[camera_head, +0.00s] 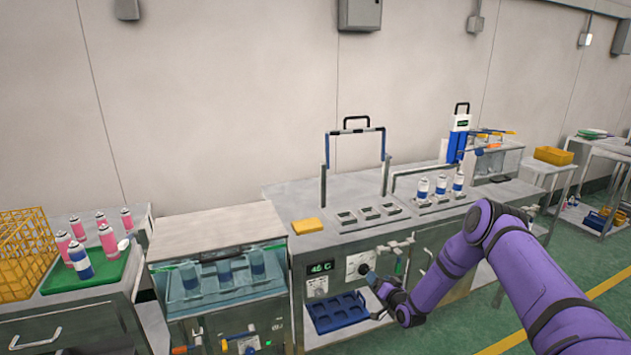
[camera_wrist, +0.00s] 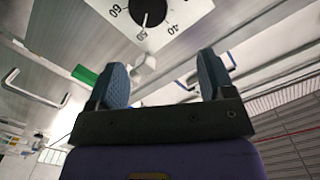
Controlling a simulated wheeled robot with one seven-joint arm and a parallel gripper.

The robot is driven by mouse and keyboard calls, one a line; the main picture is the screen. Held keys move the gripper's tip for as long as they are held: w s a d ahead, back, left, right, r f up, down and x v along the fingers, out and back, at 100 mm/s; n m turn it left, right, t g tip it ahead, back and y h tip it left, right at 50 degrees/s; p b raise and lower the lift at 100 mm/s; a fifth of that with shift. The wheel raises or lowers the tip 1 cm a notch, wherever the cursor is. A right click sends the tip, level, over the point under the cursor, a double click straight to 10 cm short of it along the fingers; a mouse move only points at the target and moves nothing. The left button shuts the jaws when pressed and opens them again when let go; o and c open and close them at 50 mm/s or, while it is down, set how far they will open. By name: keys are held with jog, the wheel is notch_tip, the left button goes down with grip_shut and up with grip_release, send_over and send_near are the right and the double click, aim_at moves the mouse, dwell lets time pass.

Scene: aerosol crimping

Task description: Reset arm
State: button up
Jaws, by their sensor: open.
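My purple arm reaches in from the right in the head view. My gripper (camera_head: 373,281) is in front of the steel machine's front panel, just below and right of a round dial (camera_head: 360,265). In the wrist view my gripper (camera_wrist: 163,85) has its two blue-grey fingers spread wide, with nothing between them. The dial (camera_wrist: 150,14) shows beyond the fingertips at the top, with its pointer near 50. The fingers look apart from the dial. A small pale knob (camera_wrist: 144,66) shows beyond the gap between the fingers.
A blue rack (camera_head: 338,312) sits low beside my gripper. Valves (camera_head: 400,248) stick out of the panel at right. White cans (camera_head: 440,185) stand on the machine top; pink cans (camera_head: 107,240) stand on a green tray (camera_head: 85,277) at left. Green floor (camera_head: 480,320) is open at front right.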

notch_tip(320, 180, up, 24)
jog(key=w+n+g+h, duration=0.2)
jog(key=w+n+g, duration=0.1)
jog(key=s+d+r+g+h, duration=0.1)
jog(key=s+r, duration=0.5)
jog(key=r, duration=0.4)
jog(key=s+d+r+g+h, duration=0.1)
jog(key=s+d+r+g, duration=0.1)
jog(key=s+r, duration=0.65)
jog(key=s+r+g+h, duration=0.2)
jog(key=s+r, duration=1.2)
jog(key=s, duration=0.5)
jog(key=s+g, duration=0.3)
jog(key=s, duration=2)
jog(key=shift+s+d, duration=0.3)
